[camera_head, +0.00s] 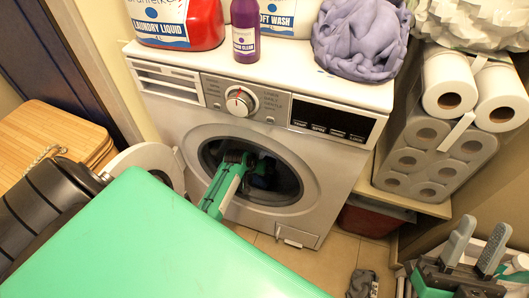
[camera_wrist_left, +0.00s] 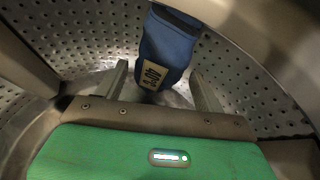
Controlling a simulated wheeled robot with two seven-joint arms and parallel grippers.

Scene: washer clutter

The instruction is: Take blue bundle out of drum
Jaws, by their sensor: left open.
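The blue bundle (camera_wrist_left: 167,47), with a pale printed label, lies in the perforated metal drum (camera_wrist_left: 75,40). In the head view it is a dark patch (camera_head: 262,178) inside the round opening of the washer (camera_head: 330,200). My left arm reaches through this opening; my left gripper (camera_wrist_left: 158,72) is open inside the drum. Its two fingers stand on either side of the bundle's lower end, with gaps visible; contact cannot be told. My right gripper (camera_head: 485,226) is at the lower right of the head view, outside the washer, open and empty.
A red laundry bottle (camera_head: 205,25), a purple bottle (camera_head: 245,30) and a crumpled purple cloth (camera_head: 360,40) sit on the washer top. Paper rolls (camera_head: 430,150) stand on the right shelf. A grey cloth (camera_head: 362,284) lies on the floor. A wooden box (camera_head: 50,140) is at left.

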